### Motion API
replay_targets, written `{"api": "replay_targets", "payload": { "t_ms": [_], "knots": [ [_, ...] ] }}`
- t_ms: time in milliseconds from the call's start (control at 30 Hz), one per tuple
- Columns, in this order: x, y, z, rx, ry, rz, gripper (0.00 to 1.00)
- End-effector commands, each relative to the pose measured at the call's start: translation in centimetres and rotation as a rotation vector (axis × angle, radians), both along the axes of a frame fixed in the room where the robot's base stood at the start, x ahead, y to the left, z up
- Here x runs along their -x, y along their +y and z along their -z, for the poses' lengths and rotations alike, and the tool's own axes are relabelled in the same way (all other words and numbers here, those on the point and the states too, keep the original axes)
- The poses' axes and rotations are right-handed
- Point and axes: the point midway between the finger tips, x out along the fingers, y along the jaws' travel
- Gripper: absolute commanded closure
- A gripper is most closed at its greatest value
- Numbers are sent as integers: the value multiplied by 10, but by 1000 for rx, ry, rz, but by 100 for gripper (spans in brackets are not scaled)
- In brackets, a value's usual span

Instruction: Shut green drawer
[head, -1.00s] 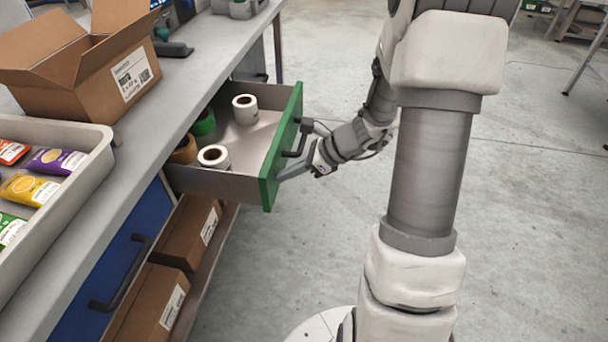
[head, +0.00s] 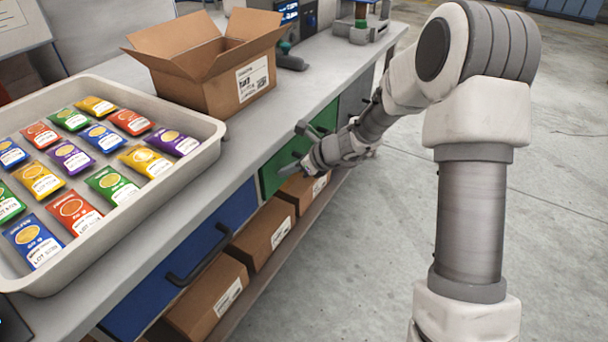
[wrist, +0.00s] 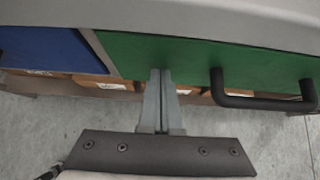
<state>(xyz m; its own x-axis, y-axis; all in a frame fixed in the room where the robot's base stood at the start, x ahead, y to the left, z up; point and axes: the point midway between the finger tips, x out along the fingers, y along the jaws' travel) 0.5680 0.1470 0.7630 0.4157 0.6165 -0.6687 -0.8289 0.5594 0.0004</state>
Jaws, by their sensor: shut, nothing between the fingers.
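The green drawer (head: 270,176) is in the workbench front, right of the blue drawer. Its face looks level with the bench front and no open interior shows. My gripper (head: 288,170) is at the drawer front. In the wrist view my gripper (wrist: 160,75) has its fingers together and empty, tips at the green face, left of the handle. Whether the tips touch the face I cannot tell.
The blue drawer (head: 150,290) with a black handle is at the left. Cardboard boxes (head: 268,236) stand on the shelf below. On the bench are a grey tray (head: 205,150) of colourful packets and an open carton (head: 215,85). The floor (head: 360,270) beside the bench is clear.

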Motion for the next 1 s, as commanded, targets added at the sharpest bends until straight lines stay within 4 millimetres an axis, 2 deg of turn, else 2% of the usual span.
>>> {"api": "replay_targets", "payload": {
  "t_ms": [200, 667, 1000],
  "knots": [
    [-7, 10, 0, 0, 0, 0, 100],
    [-8, 15, -2, -6, -4, -6, 100],
    [-8, -1, -2, -3, -2, -3, 100]
  ]
}}
